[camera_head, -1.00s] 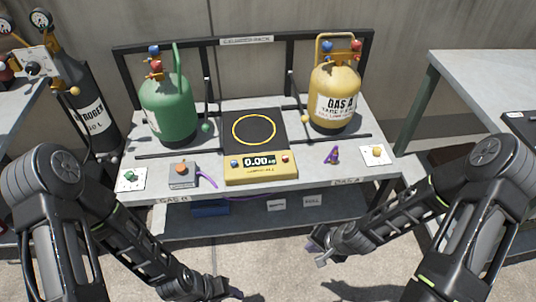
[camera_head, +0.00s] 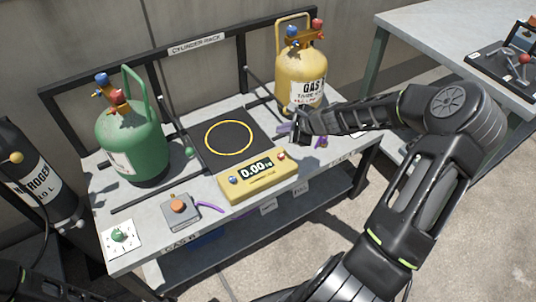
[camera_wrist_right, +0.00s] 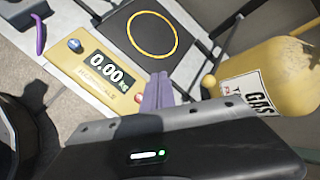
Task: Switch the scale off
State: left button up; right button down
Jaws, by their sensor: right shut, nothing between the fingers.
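The yellow scale (camera_head: 262,190) stands on the bench, its display (camera_head: 255,170) lit and reading 0.00. It has a blue button (camera_head: 233,181) at the left of the display and a red button (camera_head: 281,155) at the right. Its black platform with a yellow ring (camera_head: 228,138) is bare. My right gripper (camera_head: 284,129) is shut and empty, just behind and above the red-button end. In the right wrist view its purple fingers (camera_wrist_right: 158,92) are together beside the scale (camera_wrist_right: 62,58). I cannot tell any contact. My left gripper is out of view.
A yellow gas cylinder (camera_head: 301,75) stands close behind my right gripper. A green cylinder (camera_head: 130,140) is at the left. A grey box with an orange knob (camera_head: 181,213) and a plate with a green knob (camera_head: 120,240) sit on the front left of the bench.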

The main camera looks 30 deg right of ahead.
aim_at(283, 156)
jog(key=shift+s+d+f, duration=0.1)
jog(key=shift+s+d, duration=0.1)
notch_tip(283, 156, down, 9)
jog(key=b, duration=0.7)
dwell(2.1)
jog(key=shift+f+b, duration=0.35)
jog(key=shift+b, duration=0.1)
